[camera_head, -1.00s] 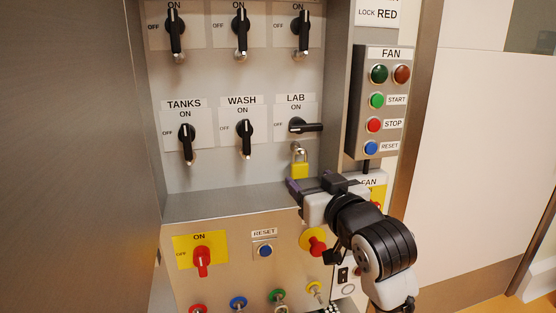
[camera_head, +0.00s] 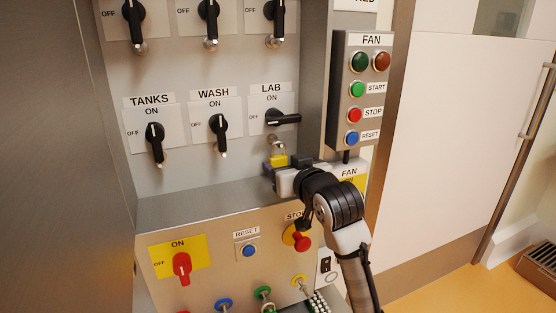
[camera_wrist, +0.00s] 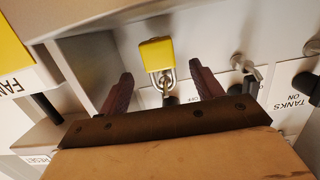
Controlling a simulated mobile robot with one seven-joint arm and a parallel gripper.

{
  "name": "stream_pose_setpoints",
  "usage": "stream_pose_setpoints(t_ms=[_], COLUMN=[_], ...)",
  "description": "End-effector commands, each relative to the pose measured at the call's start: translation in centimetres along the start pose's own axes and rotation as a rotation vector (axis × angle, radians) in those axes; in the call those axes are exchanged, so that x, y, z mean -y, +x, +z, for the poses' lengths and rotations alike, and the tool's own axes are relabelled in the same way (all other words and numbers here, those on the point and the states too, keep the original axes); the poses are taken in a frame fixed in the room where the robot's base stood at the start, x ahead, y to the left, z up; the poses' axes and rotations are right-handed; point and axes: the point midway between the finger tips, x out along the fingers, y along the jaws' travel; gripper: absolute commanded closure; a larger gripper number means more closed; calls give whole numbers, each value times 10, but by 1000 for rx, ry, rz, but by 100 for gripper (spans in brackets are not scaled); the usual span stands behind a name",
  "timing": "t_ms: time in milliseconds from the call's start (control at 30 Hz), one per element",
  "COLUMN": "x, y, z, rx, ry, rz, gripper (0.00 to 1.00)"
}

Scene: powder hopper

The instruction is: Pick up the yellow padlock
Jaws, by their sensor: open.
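The yellow padlock (camera_head: 279,160) hangs by its shackle from a metal hasp under the LAB switch (camera_head: 283,117). Its lower part is hidden behind my gripper in the head view. In the wrist view the padlock (camera_wrist: 157,54) appears upside down, its yellow body and silver shackle clear, beyond and between my two fingers. My gripper (camera_wrist: 158,88) is open and empty, with a dark finger on each side. In the head view my gripper (camera_head: 274,172) is right at the padlock's lower front. I cannot tell whether it touches.
A steel ledge (camera_head: 190,200) runs below the switches. The FAN button box (camera_head: 360,95) stands to the right. A red knob on a yellow plate (camera_head: 181,267) and a red stop button (camera_head: 302,242) are on the panel below. Another metal hasp (camera_wrist: 252,72) hangs to one side.

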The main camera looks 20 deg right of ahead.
Motion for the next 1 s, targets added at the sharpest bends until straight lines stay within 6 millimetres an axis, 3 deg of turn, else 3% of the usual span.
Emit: stream_pose_setpoints(t_ms=[333,633,1000], x=[0,0,0], y=[45,51,51], z=[-2,0,0], rx=[1,0,0], ry=[0,0,0], rz=[1,1,0], gripper=[35,35,83])
